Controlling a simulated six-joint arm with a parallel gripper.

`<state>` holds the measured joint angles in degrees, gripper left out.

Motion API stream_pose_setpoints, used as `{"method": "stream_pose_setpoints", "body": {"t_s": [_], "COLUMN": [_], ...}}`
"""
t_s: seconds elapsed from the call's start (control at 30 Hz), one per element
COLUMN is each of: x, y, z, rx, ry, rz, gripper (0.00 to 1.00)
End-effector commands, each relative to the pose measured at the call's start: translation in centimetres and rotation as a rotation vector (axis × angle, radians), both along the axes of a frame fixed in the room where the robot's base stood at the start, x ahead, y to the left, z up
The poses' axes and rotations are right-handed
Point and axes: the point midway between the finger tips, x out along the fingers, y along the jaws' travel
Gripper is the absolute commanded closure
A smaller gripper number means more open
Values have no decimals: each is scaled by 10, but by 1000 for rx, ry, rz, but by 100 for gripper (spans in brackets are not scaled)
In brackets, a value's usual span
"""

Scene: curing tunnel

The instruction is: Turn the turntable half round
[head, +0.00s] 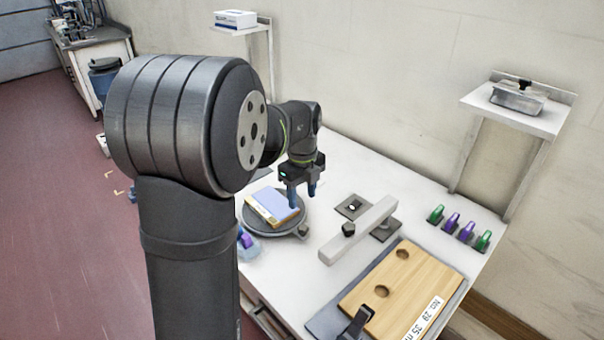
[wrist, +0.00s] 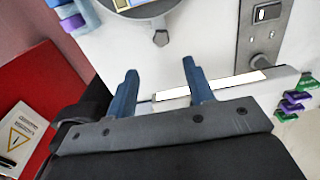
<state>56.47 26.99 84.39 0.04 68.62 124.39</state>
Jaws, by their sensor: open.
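The turntable (head: 275,233) is a round dark grey disc on the white table, with a small dark knob (head: 303,231) at its right front edge. A flat block (head: 277,203) with a pale blue-violet top and a tan side lies on it. In the wrist view the turntable (wrist: 150,11) is cut off by the top edge, and its hexagonal knob (wrist: 160,38) points towards my gripper. My gripper (head: 302,195) has blue fingers, open and empty, pointing down by the turntable's right side. In the wrist view the fingertips (wrist: 160,68) are apart, with the knob beyond them.
A pale bar (head: 360,230) with a black knob stands right of the turntable. A wooden board (head: 400,290) with two holes lies at the front right. Green and purple clips (head: 453,223) line the right edge. A wall shelf (head: 515,115) holds a metal box.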

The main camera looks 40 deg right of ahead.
Motion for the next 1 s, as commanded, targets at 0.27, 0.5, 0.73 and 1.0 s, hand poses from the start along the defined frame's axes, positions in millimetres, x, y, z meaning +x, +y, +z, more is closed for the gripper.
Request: {"method": "stream_pose_setpoints", "body": {"t_s": [0.27,0.5,0.73,1.0], "x": [0,0,0,0], "y": [0,0,0,0], "z": [53,66,66,66], "rx": [-1,2,2,2], "ry": [-1,1,1,1], "rz": [0,0,0,0], "gripper": [52,52,52,52]}}
